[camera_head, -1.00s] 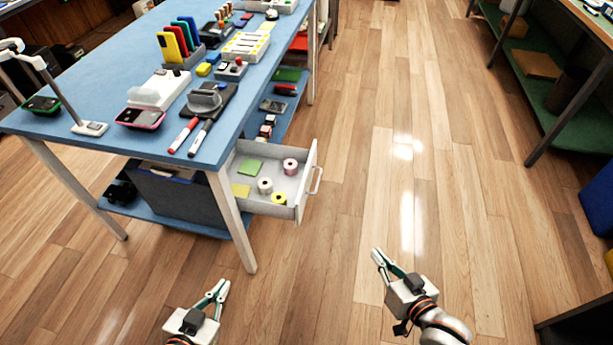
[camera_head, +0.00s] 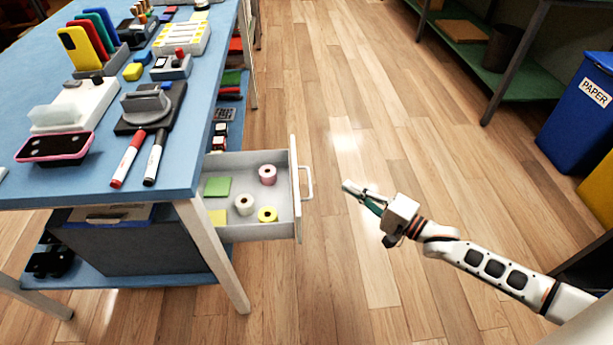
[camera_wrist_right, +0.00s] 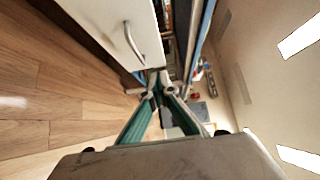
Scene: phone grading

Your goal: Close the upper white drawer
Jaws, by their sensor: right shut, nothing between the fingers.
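The white drawer (camera_head: 270,232) stands open, pulled out to the right from under the blue workbench. Its front panel with a bar handle (camera_head: 307,183) faces right. Inside lie green and yellow note pads and several tape rolls. My right gripper (camera_head: 352,189) is shut and empty, a short gap to the right of the handle, pointing at it. In the right wrist view the gripper (camera_wrist_right: 158,84) shows near the drawer front (camera_wrist_right: 115,25), with the handle (camera_wrist_right: 134,45) to the left of its fingertips. My left gripper is out of view.
The blue workbench (camera_head: 60,185) carries phones, markers and stands. Its leg (camera_head: 222,262) stands at the near corner, beside the drawer. A blue paper bin (camera_head: 575,125) and a shelf stand at the right. The wooden floor between is clear.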

